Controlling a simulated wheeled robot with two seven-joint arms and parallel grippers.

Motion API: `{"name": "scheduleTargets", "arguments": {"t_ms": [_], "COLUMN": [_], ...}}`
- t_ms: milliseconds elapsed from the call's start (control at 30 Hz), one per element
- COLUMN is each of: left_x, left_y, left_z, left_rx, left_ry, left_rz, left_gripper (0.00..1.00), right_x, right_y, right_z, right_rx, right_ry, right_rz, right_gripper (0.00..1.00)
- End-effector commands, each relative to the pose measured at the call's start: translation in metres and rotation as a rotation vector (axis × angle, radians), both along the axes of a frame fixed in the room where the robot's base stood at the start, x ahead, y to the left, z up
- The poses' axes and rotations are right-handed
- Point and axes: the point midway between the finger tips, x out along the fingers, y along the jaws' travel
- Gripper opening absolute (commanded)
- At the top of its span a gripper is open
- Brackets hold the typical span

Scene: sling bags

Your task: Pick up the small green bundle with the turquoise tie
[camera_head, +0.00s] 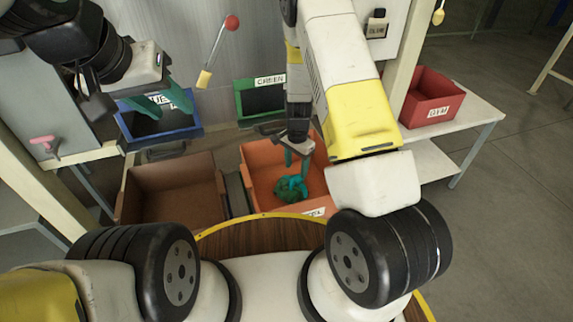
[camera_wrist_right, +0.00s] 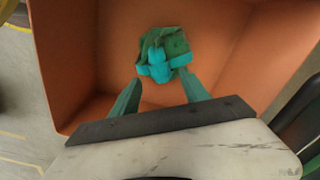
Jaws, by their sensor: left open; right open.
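The small green bundle with the turquoise tie (camera_head: 291,189) lies in the orange bin (camera_head: 256,165) in the head view. It also shows in the right wrist view (camera_wrist_right: 163,52), near the top middle. My right gripper (camera_head: 297,160) reaches down into the orange bin, close to the bundle. In the right wrist view my right gripper (camera_wrist_right: 160,92) is open, with the bundle just beyond and between its fingertips; I cannot tell whether they touch. My left gripper (camera_head: 157,103) is open and empty at the upper left, in front of the blue bin.
A brown, seemingly empty bin (camera_head: 172,190) stands left of the orange one. A blue bin (camera_head: 185,128) and a green bin (camera_head: 262,100) are behind. A red bin (camera_head: 433,98) sits on a white table at the right. The orange bin's walls surround my right gripper.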

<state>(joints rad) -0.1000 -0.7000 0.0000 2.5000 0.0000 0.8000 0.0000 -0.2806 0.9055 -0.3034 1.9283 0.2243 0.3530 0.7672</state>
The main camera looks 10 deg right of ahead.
Motion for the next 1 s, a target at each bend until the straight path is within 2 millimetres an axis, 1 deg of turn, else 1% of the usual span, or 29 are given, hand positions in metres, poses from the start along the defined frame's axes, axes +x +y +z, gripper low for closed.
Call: {"name": "scheduleTargets", "arguments": {"t_ms": [33,200,300,400,567,600,633,767,800,867,1000], "left_x": [0.0,0.0,0.0,0.0,0.0,0.0,0.0,0.0,0.0,0.0,0.0], "left_y": [0.0,0.0,0.0,0.0,0.0,0.0,0.0,0.0,0.0,0.0,0.0], "left_z": [0.0,0.0,0.0,0.0,0.0,0.0,0.0,0.0,0.0,0.0,0.0], "left_rx": [0.0,0.0,0.0,0.0,0.0,0.0,0.0,0.0,0.0,0.0,0.0], "left_ry": [0.0,0.0,0.0,0.0,0.0,0.0,0.0,0.0,0.0,0.0,0.0], "left_rz": [0.0,0.0,0.0,0.0,0.0,0.0,0.0,0.0,0.0,0.0,0.0], "left_gripper": [0.43,0.43,0.43,0.43,0.43,0.43,0.43,0.43,0.43,0.43,0.43], "right_x": [-0.002,-0.005,-0.005,-0.005,-0.004,-0.004,-0.004,-0.005,-0.005,-0.004,-0.004], "right_y": [0.001,0.004,0.004,0.004,0.005,0.004,0.004,0.004,0.004,0.004,0.005], "right_z": [-0.008,-0.033,-0.044,-0.047,-0.047,-0.047,-0.047,-0.047,-0.047,-0.047,-0.047], "right_rx": [0.0,0.0,0.0,0.001,0.001,0.001,0.001,0.001,0.001,0.001,0.001], "right_ry": [0.003,0.003,0.001,0.001,0.0,0.0,0.0,0.0,0.0,0.0,0.0], "right_rz": [0.0,0.001,0.001,0.002,0.002,0.002,0.002,0.002,0.002,0.002,0.002], "right_gripper": [0.54,0.54,0.54,0.54,0.54,0.52,0.46,0.2,0.12,0.01,0.0]}}
